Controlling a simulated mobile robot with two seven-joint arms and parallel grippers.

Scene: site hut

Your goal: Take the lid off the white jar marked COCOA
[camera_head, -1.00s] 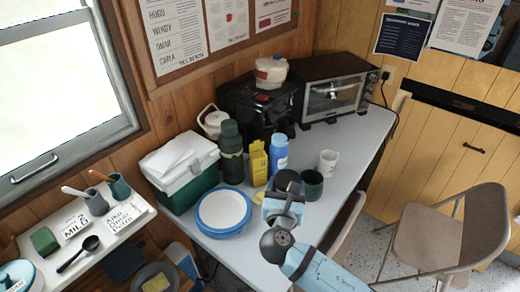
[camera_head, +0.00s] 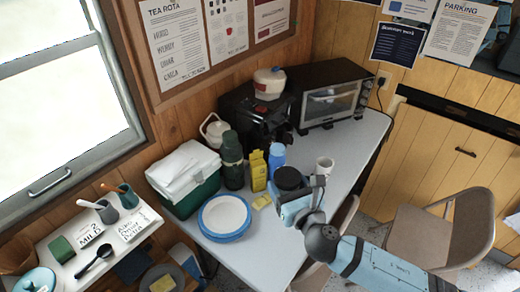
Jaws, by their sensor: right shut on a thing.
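No lettering reading COCOA is legible. A whitish jar with a round teal lid (camera_head: 36,280) stands at the lower left, cut off by the picture's bottom edge. Its lid looks on; no label can be read. My right gripper (camera_head: 291,196) is shut on a dark mug (camera_head: 288,178) over the table, far to the right of that jar. The gripper's fingers are partly hidden by the mug and my wrist. My left gripper is not in view.
The table (camera_head: 345,150) holds a green-and-white cool box (camera_head: 185,185), blue-rimmed plates (camera_head: 224,217), a dark flask (camera_head: 232,160), a blue bottle (camera_head: 277,158), a yellow carton (camera_head: 258,170), a white mug (camera_head: 324,166) and a toaster oven (camera_head: 330,100). A chair (camera_head: 440,235) stands right.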

